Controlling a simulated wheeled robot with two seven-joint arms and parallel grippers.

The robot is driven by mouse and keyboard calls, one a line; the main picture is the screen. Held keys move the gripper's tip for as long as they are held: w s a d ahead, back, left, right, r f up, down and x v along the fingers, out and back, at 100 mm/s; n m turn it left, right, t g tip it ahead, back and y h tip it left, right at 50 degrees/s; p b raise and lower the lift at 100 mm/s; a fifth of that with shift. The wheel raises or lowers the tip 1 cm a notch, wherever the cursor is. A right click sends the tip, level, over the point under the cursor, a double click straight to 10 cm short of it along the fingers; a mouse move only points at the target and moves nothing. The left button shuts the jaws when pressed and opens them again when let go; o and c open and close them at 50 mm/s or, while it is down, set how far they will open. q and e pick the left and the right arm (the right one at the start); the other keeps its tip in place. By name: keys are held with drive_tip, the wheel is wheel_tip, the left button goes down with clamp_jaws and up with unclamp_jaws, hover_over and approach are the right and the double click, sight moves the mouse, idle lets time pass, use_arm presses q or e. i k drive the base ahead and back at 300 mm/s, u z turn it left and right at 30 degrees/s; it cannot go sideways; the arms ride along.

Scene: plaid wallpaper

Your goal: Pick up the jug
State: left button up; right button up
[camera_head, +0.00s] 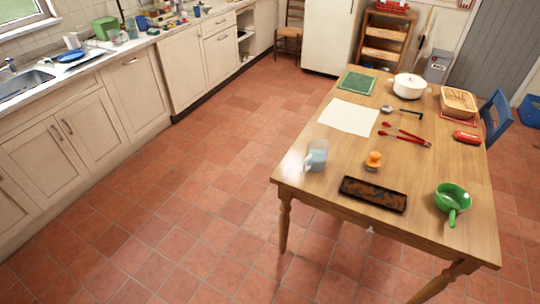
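A pale translucent jug (316,156) with a bluish lower part stands upright near the left front corner of the wooden table (330,186). Nothing touches it. Neither of my grippers shows in the head view.
On the table, an orange-topped object (373,161), a dark tray (374,193), a green pan (453,200), red tongs (404,135), a white sheet (348,117) and a white pot (409,86) lie near the jug or beyond. A blue chair (496,116) stands right. The tiled floor (185,190) left is clear.

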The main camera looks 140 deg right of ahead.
sight(318, 150)
drive_tip(key=z, duration=5)
